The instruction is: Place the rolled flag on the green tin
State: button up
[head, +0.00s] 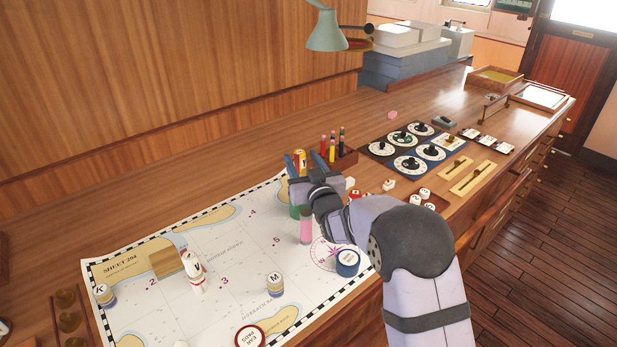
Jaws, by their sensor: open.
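My gripper (304,162) is open over the far right part of the chart, its blue fingers pointing away from the camera. An upright rolled flag (300,156), yellow with red, shows between the fingers. Its lower part is hidden behind my gripper. The green tin (295,211) shows only in part, below and behind my gripper. The flag seems to stand above the tin, but whether they touch is hidden. A pink and green cylinder (305,228) stands upright just in front of the tin. A white and red rolled piece (193,271) stands on the chart's left half.
Tins marked K (105,297) and M (275,286) and a blue tin (347,263) stand on the chart (235,250). A wooden block (166,262) lies left. A pencil rack (345,157) is close behind my gripper. Dials (407,163) and a lamp (326,32) are farther off.

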jog(key=shift+b+v, duration=0.85)
jog(key=shift+v, duration=1.95)
